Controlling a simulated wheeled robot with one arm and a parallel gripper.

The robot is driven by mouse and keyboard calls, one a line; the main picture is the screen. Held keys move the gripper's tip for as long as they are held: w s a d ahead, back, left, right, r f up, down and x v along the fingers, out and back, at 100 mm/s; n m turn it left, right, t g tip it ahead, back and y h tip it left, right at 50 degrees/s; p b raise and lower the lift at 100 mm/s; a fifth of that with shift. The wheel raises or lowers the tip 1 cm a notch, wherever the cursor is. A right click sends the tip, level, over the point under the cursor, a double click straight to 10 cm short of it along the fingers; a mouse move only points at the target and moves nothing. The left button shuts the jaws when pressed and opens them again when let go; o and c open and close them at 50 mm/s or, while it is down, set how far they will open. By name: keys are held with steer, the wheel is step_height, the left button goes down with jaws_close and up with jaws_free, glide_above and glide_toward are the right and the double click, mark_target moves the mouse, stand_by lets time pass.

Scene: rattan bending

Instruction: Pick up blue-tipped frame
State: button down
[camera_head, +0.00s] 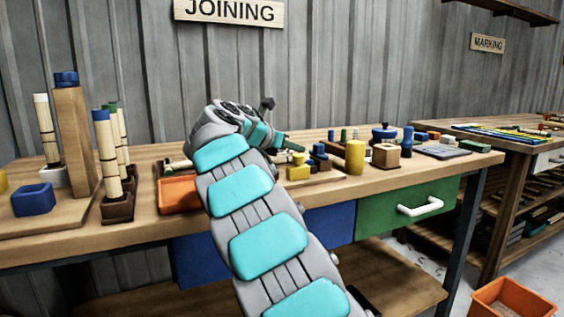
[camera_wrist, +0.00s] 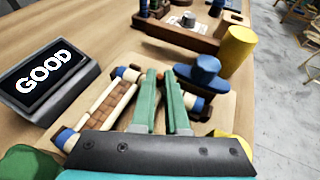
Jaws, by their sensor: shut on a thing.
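The blue-tipped frame (camera_wrist: 105,103) shows in the wrist view as cream and brown rods with dark corner pieces and blue ends. It lies across a light wooden board (camera_wrist: 222,128), with one side left of my fingers and a blue-tipped part to their right. My gripper (camera_wrist: 162,80) has its two green fingers close together over the middle of the frame. It is shut on the frame, though the fingers hide the exact contact. In the head view my gripper (camera_head: 291,146) is low over the bench, mostly hidden behind my arm, and the frame cannot be made out clearly.
A blue knobbed piece (camera_wrist: 206,74) and a yellow cylinder (camera_wrist: 236,50) stand close on the right. A display reading GOOD (camera_wrist: 45,82) is on the left. An orange tray (camera_head: 178,194) and upright rod bundles (camera_head: 107,155) stand left of my arm.

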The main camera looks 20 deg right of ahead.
stand_by(0.7)
step_height(320, 180, up, 10)
steer(key=p, duration=0.3)
stand_by(0.5)
